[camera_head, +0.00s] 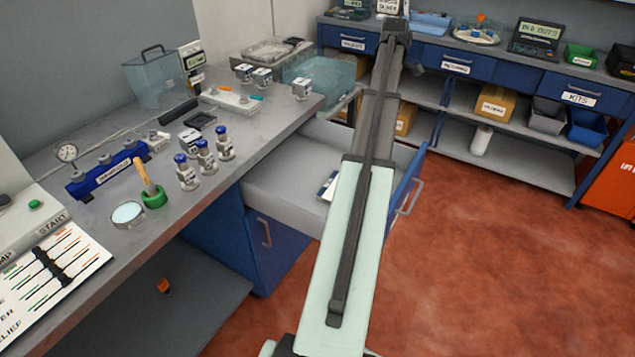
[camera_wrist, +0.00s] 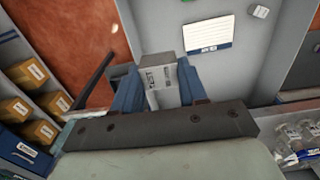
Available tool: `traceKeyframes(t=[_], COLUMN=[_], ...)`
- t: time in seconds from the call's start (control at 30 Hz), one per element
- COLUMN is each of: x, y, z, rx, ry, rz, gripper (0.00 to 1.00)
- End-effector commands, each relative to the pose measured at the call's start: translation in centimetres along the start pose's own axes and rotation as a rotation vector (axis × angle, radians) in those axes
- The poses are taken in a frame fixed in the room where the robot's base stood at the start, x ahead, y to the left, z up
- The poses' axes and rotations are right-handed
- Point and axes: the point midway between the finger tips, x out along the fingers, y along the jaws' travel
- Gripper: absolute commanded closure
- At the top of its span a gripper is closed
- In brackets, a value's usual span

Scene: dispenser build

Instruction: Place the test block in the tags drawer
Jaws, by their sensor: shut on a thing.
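The test block (camera_wrist: 160,73), a pale grey block with dark lettering, sits between the blue fingers of my gripper (camera_wrist: 158,88) in the wrist view. My gripper is shut on it. An open drawer with a light grey inside (camera_head: 282,190) sticks out from the workbench in the head view. In the wrist view the grey drawer floor (camera_wrist: 228,77) shows beyond the block, with a white card (camera_wrist: 208,31) and a small pale block (camera_wrist: 261,11) on it. My arm hides the gripper and block in the head view. I cannot read a label on this drawer.
The workbench (camera_head: 255,125) holds several blue-capped bottles (camera_head: 205,157), a blue manifold (camera_head: 108,172) and small boxes. Blue shelving (camera_head: 520,75) with labelled drawers and bins stands at the back. The red floor (camera_head: 490,250) to the right is clear.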

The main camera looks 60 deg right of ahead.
Motion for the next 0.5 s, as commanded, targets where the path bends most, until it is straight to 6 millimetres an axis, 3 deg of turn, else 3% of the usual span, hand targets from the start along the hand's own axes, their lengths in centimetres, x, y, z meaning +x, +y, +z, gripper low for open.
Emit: traceKeyframes(t=[0.3, 0.5], x=[9.8, 14.6], y=[-0.2, -0.1], z=[0.0, 0.0], rx=[-0.001, -0.001], ry=[-0.001, 0.000], rz=[-0.002, -0.001], gripper=[1.00, 1.00])
